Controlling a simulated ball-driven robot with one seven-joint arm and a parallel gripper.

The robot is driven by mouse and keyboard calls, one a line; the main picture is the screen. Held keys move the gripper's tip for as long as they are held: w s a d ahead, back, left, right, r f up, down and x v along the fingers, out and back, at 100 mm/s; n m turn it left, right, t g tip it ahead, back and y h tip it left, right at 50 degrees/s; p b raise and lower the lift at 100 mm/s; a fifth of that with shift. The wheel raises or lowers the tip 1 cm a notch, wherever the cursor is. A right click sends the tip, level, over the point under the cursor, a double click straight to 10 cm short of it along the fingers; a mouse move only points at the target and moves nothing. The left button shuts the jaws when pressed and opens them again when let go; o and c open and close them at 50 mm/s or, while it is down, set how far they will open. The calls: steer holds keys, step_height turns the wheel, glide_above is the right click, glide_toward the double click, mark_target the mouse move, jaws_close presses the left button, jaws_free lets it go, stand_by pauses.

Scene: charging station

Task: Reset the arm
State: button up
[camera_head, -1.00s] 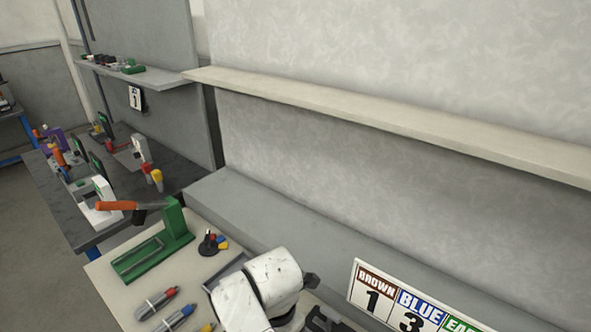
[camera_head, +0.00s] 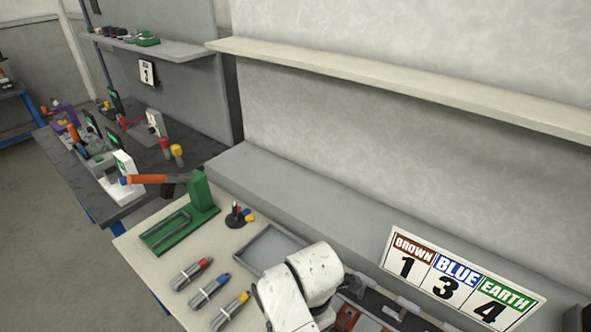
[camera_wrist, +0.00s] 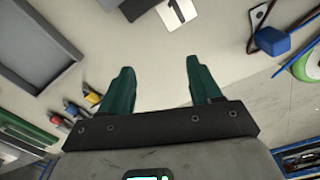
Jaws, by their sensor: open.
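My gripper (camera_wrist: 160,88) shows in the wrist view as two green fingers spread wide apart on a dark bar. It is open and nothing lies between the fingers. A pale bench top (camera_wrist: 150,70) lies beyond them. In the head view my white arm link is at the bottom centre, in front of the bench, and my gripper itself is out of that view.
A green stand (camera_head: 202,197) with an orange-handled tool (camera_head: 147,179), several capped grey cylinders (camera_head: 209,290) and a grey tray (camera_head: 268,248) occupy the bench. A colour-number sign (camera_head: 462,278) leans behind. A cream shelf (camera_head: 400,88) runs along the wall.

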steer(key=s+d+f+m, duration=0.1)
steer(key=s+d+m, duration=0.1)
steer(key=d+m, duration=0.1)
steer(key=s+d+f+m, duration=0.2)
steer(key=s+d+m, duration=0.1)
steer(key=d, duration=0.3)
steer(key=s+d+f+m, duration=0.2)
steer(key=s+d+m, duration=0.1)
steer(key=d+m, duration=0.1)
steer(key=shift+s+d+f+b, duration=0.25)
steer(key=shift+b, duration=0.15)
steer(key=s+d+m, duration=0.5)
steer(key=s+m, duration=0.1)
steer(key=shift+s+d+f, duration=0.25)
steer(key=shift+d+f, duration=0.15)
steer(key=s+d+m, duration=0.1)
steer(key=s+m, duration=0.2)
steer(key=s+d+m, duration=0.2)
steer(key=s+m, duration=0.1)
steer(key=s+d+r+m+b, duration=0.1)
steer(key=s+d+m, duration=0.1)
steer(key=s, duration=0.1)
steer(key=shift+s+r+m+t, duration=0.1)
steer(key=shift+s+m+t, duration=0.05)
steer(key=shift+m+t, duration=0.25)
